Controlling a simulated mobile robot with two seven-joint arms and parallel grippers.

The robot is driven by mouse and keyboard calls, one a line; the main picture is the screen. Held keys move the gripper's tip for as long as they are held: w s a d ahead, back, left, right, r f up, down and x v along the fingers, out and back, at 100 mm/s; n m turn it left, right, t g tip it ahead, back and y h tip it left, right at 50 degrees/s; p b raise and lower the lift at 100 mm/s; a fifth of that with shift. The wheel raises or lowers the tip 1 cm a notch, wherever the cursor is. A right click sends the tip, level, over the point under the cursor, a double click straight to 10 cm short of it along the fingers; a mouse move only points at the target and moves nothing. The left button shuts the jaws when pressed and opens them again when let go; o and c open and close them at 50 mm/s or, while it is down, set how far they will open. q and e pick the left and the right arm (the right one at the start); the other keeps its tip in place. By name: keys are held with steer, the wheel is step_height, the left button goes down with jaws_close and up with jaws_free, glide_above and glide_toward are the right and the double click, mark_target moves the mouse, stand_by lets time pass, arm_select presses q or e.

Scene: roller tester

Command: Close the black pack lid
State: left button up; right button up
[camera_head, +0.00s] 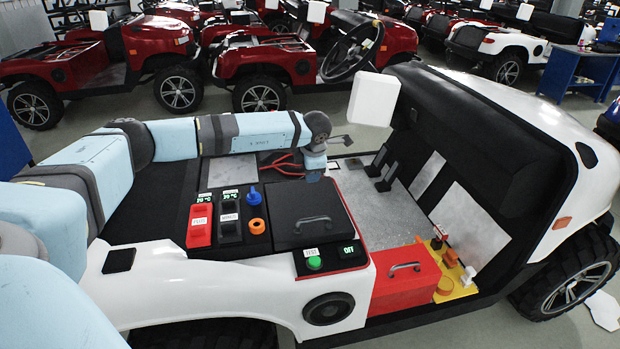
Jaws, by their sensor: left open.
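The black pack lid (300,203) is a dark, flat panel with a grey bar handle, in the middle of the white cart's side deck. It appears to lie flat over its bay; I cannot tell whether it is fully seated. My left arm reaches across from the left. My left gripper (315,171) points down just beyond the lid's far edge, near red cables (281,166). It is open, its fingers are small and partly hidden, and I see nothing held in it. My right gripper is not in view.
Left of the lid are a red PLUS terminal (199,222), a black MINUS terminal (229,218), and blue and orange knobs. In front are a green button (314,263) and an OFF display. A red handled box (405,282) stands to the right.

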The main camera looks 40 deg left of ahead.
arm_select(q)
steer(key=v, duration=0.9)
steer(key=shift+r+b, duration=0.3)
steer(key=shift+b, duration=0.1)
steer(key=shift+d, duration=0.1)
steer(key=shift+s, duration=0.1)
